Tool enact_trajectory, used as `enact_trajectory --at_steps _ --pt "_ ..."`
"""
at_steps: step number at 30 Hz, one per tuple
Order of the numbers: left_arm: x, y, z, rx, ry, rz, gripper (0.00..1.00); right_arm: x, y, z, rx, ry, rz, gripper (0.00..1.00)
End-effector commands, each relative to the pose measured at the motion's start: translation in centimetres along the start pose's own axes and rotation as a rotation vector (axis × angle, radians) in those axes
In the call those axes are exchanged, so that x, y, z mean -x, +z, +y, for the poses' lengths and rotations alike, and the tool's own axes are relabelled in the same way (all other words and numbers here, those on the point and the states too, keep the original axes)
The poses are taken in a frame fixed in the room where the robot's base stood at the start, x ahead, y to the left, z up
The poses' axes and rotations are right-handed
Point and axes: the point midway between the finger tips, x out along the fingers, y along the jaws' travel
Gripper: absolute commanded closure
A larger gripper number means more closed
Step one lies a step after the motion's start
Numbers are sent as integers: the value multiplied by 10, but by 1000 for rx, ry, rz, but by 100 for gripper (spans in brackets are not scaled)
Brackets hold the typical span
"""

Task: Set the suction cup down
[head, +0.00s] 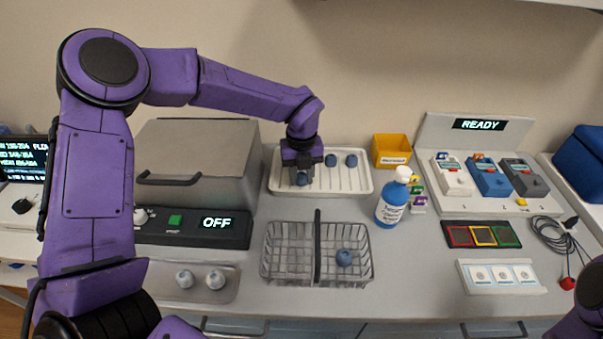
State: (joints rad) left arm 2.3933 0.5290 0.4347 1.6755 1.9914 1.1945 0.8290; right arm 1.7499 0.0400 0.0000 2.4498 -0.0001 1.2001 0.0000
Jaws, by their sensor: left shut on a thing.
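My left gripper (302,169) points down over the left part of the white ribbed tray (360,183) at the back. It is shut on a small blue suction cup (302,180), whose lower part shows under the fingers. Whether the cup touches the tray is hard to tell. Two similar blue pieces stand on the tray to the right, one (331,160) close to the gripper and one (351,160) further right. Another blue piece (344,257) lies in the right half of the wire basket (282,228). My right gripper is not in view.
A grey lidded machine (199,150) reading OFF stands left of the tray. A blue-and-white bottle (393,198) and yellow bin (392,149) stand to its right. Two pale round pieces (216,279) sit on a front-left tray.

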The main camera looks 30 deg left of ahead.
Motion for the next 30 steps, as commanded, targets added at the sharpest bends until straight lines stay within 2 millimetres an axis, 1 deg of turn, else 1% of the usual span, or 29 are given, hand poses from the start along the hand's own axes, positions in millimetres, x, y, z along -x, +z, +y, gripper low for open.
enact_trajectory --at_steps 4,5,6,7,14,17,19,20,23,27,30 --pt "-6 0 0 0 0 1 94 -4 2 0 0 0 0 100" --pt "-4 0 0 0 0 1 60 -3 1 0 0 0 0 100" --pt "-4 0 0 0 0 0 46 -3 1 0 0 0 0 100" --pt "-4 0 0 0 0 0 40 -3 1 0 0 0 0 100" --pt "-4 0 0 0 0 1 40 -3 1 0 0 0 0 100" --pt "3 0 0 0 0 -1 40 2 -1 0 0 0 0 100" --pt "10 0 0 1 -2 -1 40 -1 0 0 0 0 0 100" --pt "15 1 -1 0 -3 -2 40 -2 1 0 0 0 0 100" --pt "40 1 0 1 -4 -4 40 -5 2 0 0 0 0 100" --pt "78 1 0 1 -3 -3 40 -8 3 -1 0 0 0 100" --pt "99 0 0 0 -2 -3 40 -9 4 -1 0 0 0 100"
